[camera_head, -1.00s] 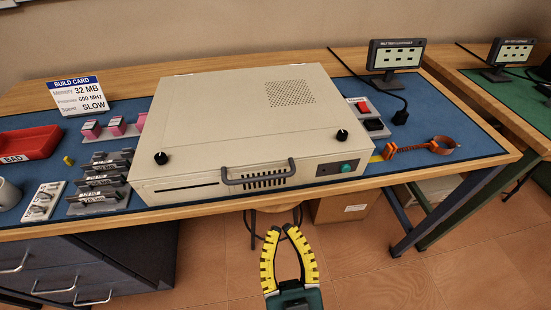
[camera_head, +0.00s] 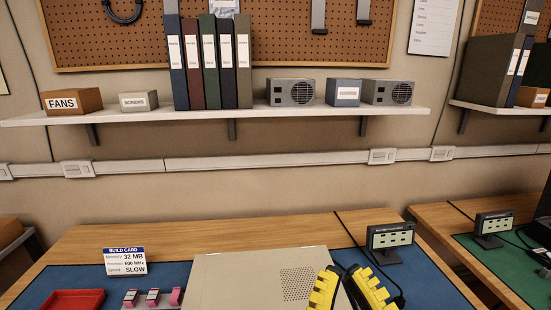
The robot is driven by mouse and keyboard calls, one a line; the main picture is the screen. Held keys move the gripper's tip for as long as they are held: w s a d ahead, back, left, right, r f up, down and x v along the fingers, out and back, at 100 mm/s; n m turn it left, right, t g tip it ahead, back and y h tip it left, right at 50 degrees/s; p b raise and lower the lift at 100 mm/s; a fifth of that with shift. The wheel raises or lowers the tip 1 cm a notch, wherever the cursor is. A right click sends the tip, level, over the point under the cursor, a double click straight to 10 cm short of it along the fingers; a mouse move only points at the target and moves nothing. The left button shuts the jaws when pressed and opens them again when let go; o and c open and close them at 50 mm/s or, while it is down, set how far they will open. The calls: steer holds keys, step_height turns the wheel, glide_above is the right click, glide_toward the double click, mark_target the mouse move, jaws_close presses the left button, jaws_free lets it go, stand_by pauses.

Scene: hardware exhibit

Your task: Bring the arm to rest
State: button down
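My gripper (camera_head: 341,270) shows at the bottom edge of the head view, to the right of centre. Its two yellow ribbed fingers point up with a gap between them, and nothing shows between them. The picture's lower edge cuts off the rest of the gripper and the arm. The fingers appear in front of the right part of the beige computer case (camera_head: 240,275), which lies on the workbench. Whether they touch it cannot be told.
A build card (camera_head: 125,262), a red tray (camera_head: 73,301) and a small monitor (camera_head: 390,236) stand on the bench. A wall shelf (camera_head: 270,113) holds binders and boxes above.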

step_height(320, 180, up, 36)
steer(key=m+p, duration=0.1)
steer(key=p, duration=3.7)
steer(key=shift+w+d+m+g, duration=0.15)
steer(key=shift+d+m+g, duration=0.15)
steer(key=shift+g, duration=0.1)
